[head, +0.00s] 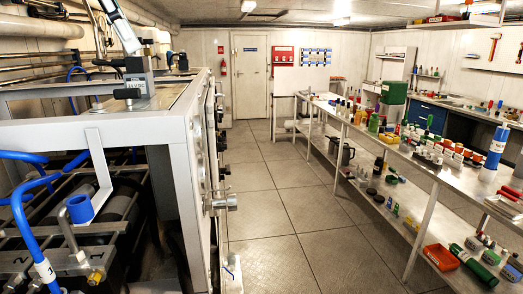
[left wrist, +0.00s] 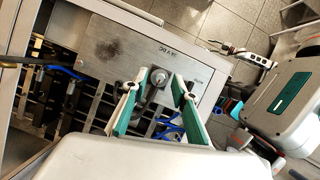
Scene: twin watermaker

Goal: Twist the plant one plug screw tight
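In the left wrist view the left gripper (left wrist: 156,88) is open, with one green-backed finger on each side of the grey plug (left wrist: 158,77). The plug's round end shows between the tips. I cannot tell whether either finger touches it. The screw itself is too small to make out. My right gripper is not clearly seen.
A pale metal frame (head: 95,132) with blue hoses (head: 20,215) and dark cylinders fills the left. A black cable (head: 106,63) runs near the plug. A long bench (head: 470,185) full of bottles stands at right. The tiled floor (head: 290,205) between is clear.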

